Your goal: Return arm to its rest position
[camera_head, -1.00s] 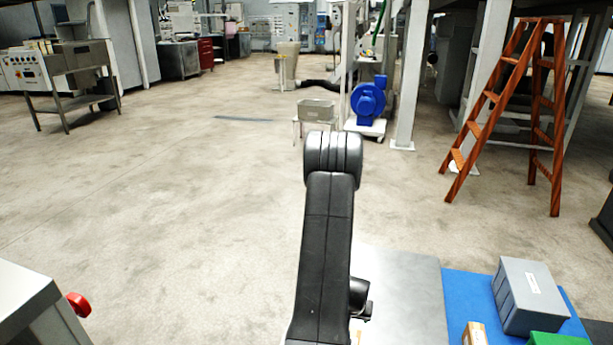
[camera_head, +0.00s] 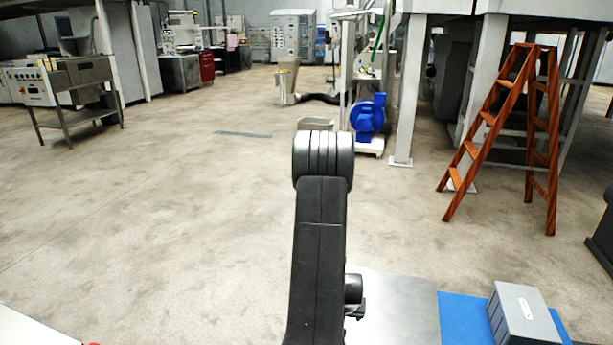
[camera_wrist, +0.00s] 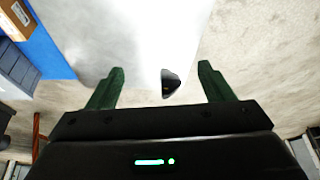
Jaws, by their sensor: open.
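My arm (camera_head: 318,240) stands folded up in the middle of the head view, its black links rising from the bottom edge. My gripper (camera_wrist: 160,84) shows in the wrist view with two green fingers spread apart. Nothing is between the fingers. The grey metal tabletop (camera_wrist: 130,30) lies beyond the fingers, with a small dark object (camera_wrist: 170,82) at its edge. In the head view the gripper's fingers are hidden behind the arm.
A grey box (camera_head: 520,315) sits on a blue mat (camera_head: 460,318) at the lower right. A wooden stepladder (camera_head: 490,130) stands at the right. A blue blower (camera_head: 368,118) stands beyond the arm. Open concrete floor (camera_head: 150,220) lies to the left.

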